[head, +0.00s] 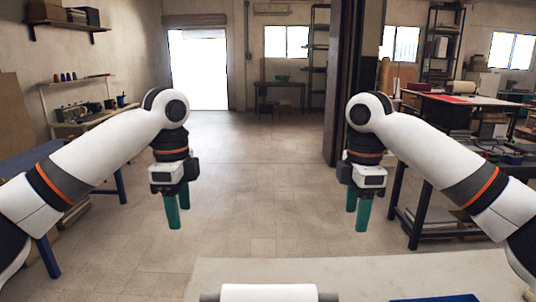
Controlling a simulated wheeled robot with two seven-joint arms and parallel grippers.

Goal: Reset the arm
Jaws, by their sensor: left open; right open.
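My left gripper (178,210) hangs in the air at the left of the head view, its two green fingers pointing down, apart and empty. My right gripper (357,213) hangs at about the same height to the right, its green fingers also pointing down, apart and empty. Both arms are bent, coming in from the sides, and nothing touches either gripper. Both hang above the floor in the picture, beyond the far edge of a pale tabletop (400,272) at the bottom.
A dark blue flat thing (440,298) lies on the tabletop, cut off by the frame. A blue-legged table (48,258) stands at left. A dark-legged worktable (414,218) with flat items stands at right, behind my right arm. The floor (265,190) between the arms is clear.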

